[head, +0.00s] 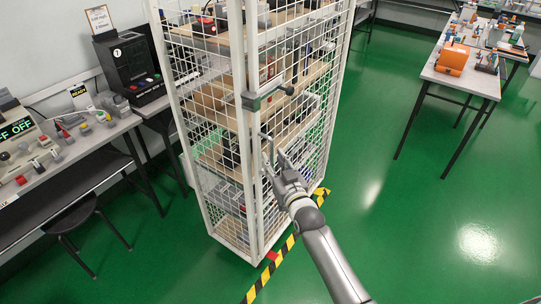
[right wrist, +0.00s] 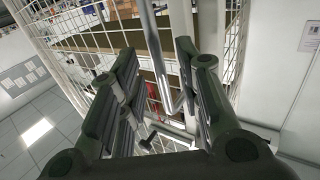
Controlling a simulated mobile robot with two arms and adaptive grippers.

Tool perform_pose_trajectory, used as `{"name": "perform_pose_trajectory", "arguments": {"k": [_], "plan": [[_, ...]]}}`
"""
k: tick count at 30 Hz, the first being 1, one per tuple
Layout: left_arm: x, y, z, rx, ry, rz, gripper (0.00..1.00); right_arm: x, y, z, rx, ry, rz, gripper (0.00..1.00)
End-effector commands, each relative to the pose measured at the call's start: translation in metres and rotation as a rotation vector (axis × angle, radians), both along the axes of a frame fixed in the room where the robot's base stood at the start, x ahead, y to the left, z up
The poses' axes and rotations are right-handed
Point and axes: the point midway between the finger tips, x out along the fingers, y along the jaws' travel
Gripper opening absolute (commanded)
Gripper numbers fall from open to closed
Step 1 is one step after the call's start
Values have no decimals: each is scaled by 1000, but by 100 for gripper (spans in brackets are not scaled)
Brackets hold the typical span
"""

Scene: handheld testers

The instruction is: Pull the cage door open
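The tall white wire-mesh cage (head: 205,215) stands near the middle of the head view, with its mesh door (head: 256,195) looking shut. A grey latch bar (head: 266,97) sits across the near corner post. Below it is an upright metal handle (head: 267,148). My right gripper (head: 278,158) is at the handle, just to its right. In the right wrist view, its two fingers (right wrist: 165,65) are apart, and the metal handle bar (right wrist: 160,62) runs between them; I cannot tell whether either finger touches it. My left gripper is not in view.
Shelves in the cage hold boxes and tools. A workbench (head: 70,142) with testers and a black stool (head: 85,222) are at left. Another table (head: 470,80) is at right. Yellow-black floor tape (head: 268,272) runs by the cage. The green floor (head: 400,220) at right is clear.

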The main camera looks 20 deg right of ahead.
Motion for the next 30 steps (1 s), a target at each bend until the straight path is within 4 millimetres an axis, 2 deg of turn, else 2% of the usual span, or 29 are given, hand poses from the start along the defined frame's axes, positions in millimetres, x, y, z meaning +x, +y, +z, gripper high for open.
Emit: {"name": "perform_pose_trajectory", "arguments": {"k": [6,18,25,30], "plan": [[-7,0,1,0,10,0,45,22,2,0,0,0,1,32],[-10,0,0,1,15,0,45,27,2,0,0,0,0,32],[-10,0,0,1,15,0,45,27,2,0,0,0,0,2],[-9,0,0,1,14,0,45,27,2,0,0,0,0,0]]}}
